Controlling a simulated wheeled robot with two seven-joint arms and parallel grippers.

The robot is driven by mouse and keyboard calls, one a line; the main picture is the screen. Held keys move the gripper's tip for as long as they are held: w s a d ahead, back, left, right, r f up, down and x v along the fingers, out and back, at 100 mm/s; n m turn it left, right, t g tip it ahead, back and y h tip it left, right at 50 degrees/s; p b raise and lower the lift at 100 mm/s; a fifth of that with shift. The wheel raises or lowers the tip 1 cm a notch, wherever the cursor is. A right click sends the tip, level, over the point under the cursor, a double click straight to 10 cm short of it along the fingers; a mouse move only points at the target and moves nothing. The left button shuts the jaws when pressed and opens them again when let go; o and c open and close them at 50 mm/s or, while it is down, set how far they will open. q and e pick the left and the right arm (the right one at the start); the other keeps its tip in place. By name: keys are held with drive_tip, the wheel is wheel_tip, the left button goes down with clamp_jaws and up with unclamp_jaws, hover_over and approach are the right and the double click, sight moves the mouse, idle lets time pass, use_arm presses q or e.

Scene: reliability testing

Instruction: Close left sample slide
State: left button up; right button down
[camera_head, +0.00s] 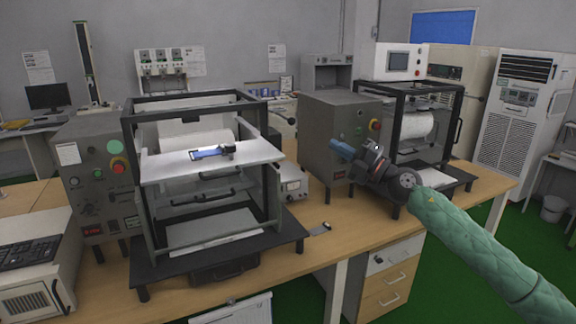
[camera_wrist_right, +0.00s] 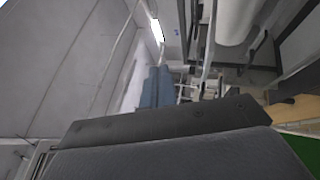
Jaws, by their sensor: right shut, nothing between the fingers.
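The left sample slide (camera_head: 245,158) is a white flat tray across the front of the left test machine (camera_head: 128,170). It juts forward of the black frame, level, at about mid-height. A phone-like blue-screened sample (camera_head: 207,154) with a dark clamp lies on it. My right gripper (camera_head: 335,146) has blue fingers and points left, in front of the right machine's grey control box. It is shut and empty, well to the right of the slide and apart from it. Its blue fingers also show in the right wrist view (camera_wrist_right: 157,88). My left gripper is not in view.
A second framed machine (camera_head: 456,125) with a white roll stands behind my right arm. A small phone-like item (camera_head: 320,229) lies on the wooden table (camera_head: 345,215). A white meter box (camera_head: 292,184) stands between the machines. Open air lies between my right gripper and the slide.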

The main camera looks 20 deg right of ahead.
sight(271, 147)
drive_tip(key=s+a+f+n+g+y, duration=0.1)
drive_tip(key=s+a+f+n+g, duration=0.1)
drive_tip(key=a+f+g, duration=0.3)
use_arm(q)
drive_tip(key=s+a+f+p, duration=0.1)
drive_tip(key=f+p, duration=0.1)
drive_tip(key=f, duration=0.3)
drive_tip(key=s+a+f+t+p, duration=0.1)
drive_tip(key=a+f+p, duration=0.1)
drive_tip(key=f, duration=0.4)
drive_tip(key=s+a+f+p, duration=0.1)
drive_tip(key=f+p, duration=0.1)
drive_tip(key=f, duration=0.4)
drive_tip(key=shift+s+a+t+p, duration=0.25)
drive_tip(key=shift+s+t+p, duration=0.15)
use_arm(e)
drive_tip(key=w+a+f+g, duration=0.1)
drive_tip(key=w+a, duration=0.5)
drive_tip(key=w, duration=0.4)
drive_tip(key=shift+w+a+m, duration=0.15)
drive_tip(key=shift+w+m, duration=0.25)
